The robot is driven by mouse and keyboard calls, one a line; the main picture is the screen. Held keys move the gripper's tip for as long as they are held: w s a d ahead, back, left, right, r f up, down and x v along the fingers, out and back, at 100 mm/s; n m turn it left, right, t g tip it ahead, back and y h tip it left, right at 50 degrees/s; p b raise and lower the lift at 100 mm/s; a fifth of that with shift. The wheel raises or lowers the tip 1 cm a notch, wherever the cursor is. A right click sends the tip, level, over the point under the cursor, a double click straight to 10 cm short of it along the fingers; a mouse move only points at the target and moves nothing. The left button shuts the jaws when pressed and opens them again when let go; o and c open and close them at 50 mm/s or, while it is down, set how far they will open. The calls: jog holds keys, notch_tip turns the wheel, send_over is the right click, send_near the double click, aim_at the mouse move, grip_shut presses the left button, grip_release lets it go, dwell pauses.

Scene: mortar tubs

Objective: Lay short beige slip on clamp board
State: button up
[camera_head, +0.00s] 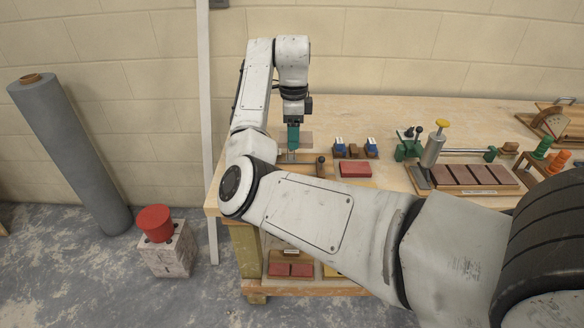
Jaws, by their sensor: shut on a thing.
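My gripper (293,150) points down over the left part of the workbench, its teal fingers shut on a small, pale beige piece (306,140) that looks like the short beige slip. The fingers hide part of it, and I cannot tell whether it touches what is below. Beneath the gripper is a low wooden board (283,160) with a dark-knobbed part (320,165) at its right; it may be the clamp board, but my arm hides its near side.
A red slip (355,169) lies right of the gripper, with small blue-topped blocks (371,147) behind it. Farther right are a green-ended clamp bar (450,151) and a board of several dark red slips (513,187). My arm crosses the bench front.

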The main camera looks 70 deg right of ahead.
notch_tip(320, 180, down, 6)
jog(key=shift+f+b, duration=0.1)
jog(key=shift+b, duration=0.65)
jog(key=shift+f, duration=2.45)
jog(key=shift+f, duration=0.15)
jog(key=o, duration=0.9)
notch_tip(320, 180, up, 12)
jog(key=shift+r+p, duration=0.2)
jog(key=shift+p, duration=0.85)
